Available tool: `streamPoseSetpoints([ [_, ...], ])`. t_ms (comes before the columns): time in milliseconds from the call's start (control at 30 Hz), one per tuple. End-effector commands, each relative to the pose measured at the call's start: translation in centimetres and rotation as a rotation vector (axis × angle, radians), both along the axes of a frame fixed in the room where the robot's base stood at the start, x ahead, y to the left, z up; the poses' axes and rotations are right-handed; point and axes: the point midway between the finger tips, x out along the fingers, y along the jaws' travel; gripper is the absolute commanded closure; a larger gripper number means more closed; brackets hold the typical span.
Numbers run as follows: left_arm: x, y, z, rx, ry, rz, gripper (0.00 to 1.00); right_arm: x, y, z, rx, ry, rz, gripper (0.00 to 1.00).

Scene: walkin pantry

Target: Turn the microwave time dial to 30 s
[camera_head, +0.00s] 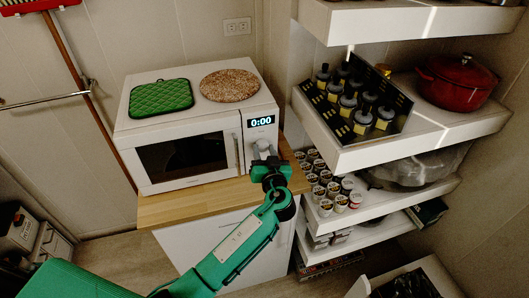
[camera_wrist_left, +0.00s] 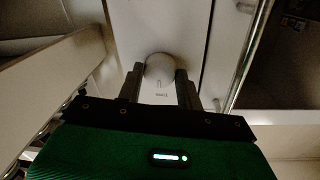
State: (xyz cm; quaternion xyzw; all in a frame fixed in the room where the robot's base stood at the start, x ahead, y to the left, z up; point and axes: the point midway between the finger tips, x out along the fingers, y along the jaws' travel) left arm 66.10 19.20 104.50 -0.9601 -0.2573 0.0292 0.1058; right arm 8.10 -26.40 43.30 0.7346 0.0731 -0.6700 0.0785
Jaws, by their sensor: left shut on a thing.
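The white microwave (camera_head: 190,145) stands on a wooden counter top, and its display (camera_head: 261,121) reads 0:00. The time dial (camera_head: 263,148) is on the panel right of the door, partly hidden by my left gripper in the head view. My left gripper (camera_head: 266,160) reaches up to the panel. In the left wrist view the round white dial (camera_wrist_left: 160,70) sits between the two dark fingers of the left gripper (camera_wrist_left: 160,80), which are shut on it. A small mark and lettering show below the dial there. My right gripper is not in view.
A green pot holder (camera_head: 161,97) and a round cork mat (camera_head: 229,85) lie on the microwave. Shelves at the right hold dark bottles in a rack (camera_head: 355,105), a red pot (camera_head: 457,83) and several small cups (camera_head: 325,190). The shelf edges are close to my left gripper's right side.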

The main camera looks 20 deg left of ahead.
Motion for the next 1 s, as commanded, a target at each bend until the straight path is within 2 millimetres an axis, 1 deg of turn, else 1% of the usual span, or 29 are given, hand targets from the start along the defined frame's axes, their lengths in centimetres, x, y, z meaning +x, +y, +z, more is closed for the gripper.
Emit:
streamPoseSetpoints([
  [300, 0.0, -0.1, -0.1, 0.138, 0.094, -0.001, 0.86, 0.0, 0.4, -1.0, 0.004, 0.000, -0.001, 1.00],
  [700, 0.0, -0.1, 0.0, 0.344, 0.234, -0.001, 0.86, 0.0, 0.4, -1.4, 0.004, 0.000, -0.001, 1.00],
  [1000, 0.0, 0.0, 0.0, 0.409, 0.279, 0.000, 0.86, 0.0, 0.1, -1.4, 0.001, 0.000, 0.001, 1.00],
])
